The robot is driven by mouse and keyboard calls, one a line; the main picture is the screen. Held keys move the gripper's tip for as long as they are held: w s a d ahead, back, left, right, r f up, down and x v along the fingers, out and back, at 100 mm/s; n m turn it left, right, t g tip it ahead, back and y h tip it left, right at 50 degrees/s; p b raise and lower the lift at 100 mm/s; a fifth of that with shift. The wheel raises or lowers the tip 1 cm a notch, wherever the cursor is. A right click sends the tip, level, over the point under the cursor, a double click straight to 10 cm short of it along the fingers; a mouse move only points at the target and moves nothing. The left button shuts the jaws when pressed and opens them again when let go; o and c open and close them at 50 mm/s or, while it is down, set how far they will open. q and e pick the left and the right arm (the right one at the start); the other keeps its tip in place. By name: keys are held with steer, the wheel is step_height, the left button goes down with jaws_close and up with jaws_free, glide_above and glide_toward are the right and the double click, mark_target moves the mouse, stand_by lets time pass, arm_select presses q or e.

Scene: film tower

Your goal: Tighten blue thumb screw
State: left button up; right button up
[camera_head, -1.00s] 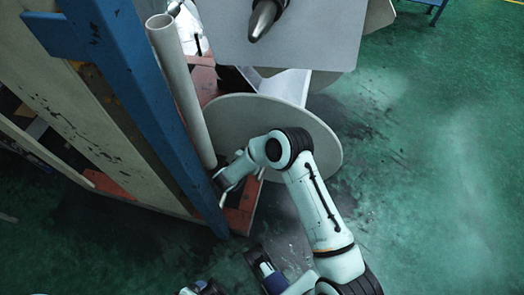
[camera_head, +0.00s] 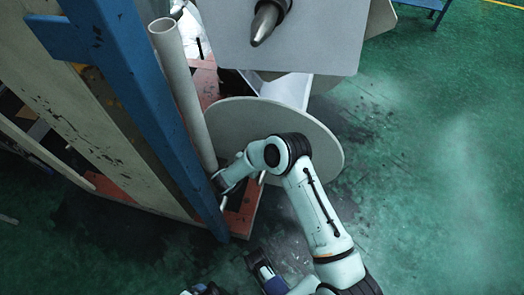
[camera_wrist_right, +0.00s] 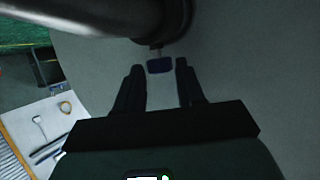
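The blue thumb screw (camera_wrist_right: 160,65) shows in the right wrist view, under a dark round collar (camera_wrist_right: 170,20). My right gripper (camera_wrist_right: 158,70) is open, its two dark fingers on either side of the screw near their tips. I cannot tell whether either finger touches it. In the head view my right gripper (camera_head: 224,188) is low beside the upright pale tube (camera_head: 184,90), in front of the large round disc (camera_head: 320,140). The screw is hidden there.
A blue post (camera_head: 145,110) and a scuffed pale panel (camera_head: 85,120) stand close left of my right arm. A grey plate with a pointed spindle (camera_head: 266,22) is above. Green floor (camera_head: 430,200) is clear at right. The wrist view shows a white surface with small items (camera_wrist_right: 45,125).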

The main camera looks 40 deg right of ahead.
arm_select(q)
steer(key=s+d+r+g+p, duration=0.2)
steer(key=s+r+p, duration=0.2)
steer(key=s+r, duration=0.1)
steer(key=shift+s+d+r+h+p, duration=0.15)
steer(key=shift+s+r+h+p, duration=0.05)
steer(key=shift+s+h+p, duration=0.2)
arm_select(e)
step_height(320, 180, up, 20)
steer(key=shift+d+f, duration=0.1)
